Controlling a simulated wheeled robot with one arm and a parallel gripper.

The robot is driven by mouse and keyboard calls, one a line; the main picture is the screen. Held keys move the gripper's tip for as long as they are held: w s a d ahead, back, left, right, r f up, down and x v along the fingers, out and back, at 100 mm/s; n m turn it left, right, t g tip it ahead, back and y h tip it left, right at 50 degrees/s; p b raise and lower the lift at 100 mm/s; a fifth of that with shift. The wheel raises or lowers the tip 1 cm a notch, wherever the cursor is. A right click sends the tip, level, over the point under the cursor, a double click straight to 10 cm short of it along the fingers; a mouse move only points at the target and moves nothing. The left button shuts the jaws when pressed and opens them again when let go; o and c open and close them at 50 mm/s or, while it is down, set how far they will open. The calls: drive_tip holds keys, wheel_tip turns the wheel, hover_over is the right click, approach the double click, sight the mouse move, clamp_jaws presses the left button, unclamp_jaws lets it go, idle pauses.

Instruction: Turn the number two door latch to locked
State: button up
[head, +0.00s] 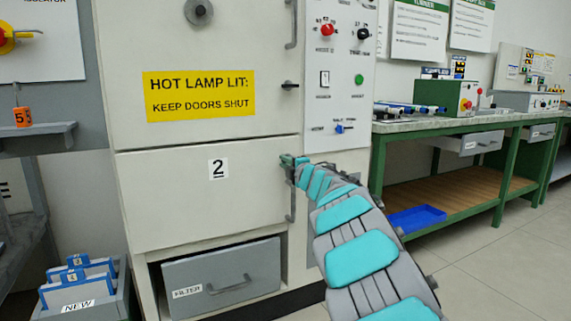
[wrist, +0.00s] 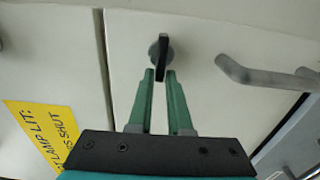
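The door marked 2 (head: 190,190) is the lower pale door of the cabinet and looks shut. My gripper (head: 290,160) is at its upper right corner and hides the latch there in the head view. In the wrist view, the number two door latch (wrist: 163,50) is a dark lever on a round grey base. The two green fingers of my gripper (wrist: 160,75) stand on either side of the lever's near end, a little apart. I cannot tell whether they touch it.
A bar handle (wrist: 262,76) sticks out from the door beside the latch. Above are the upper door with a yellow warning sign (head: 199,94) and its own black latch (head: 290,84). A filter drawer (head: 222,280) is below. A control panel (head: 340,75) is at upper right.

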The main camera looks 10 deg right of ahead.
drive_tip(key=o, duration=0.4)
drive_tip(key=shift+v, duration=3.9)
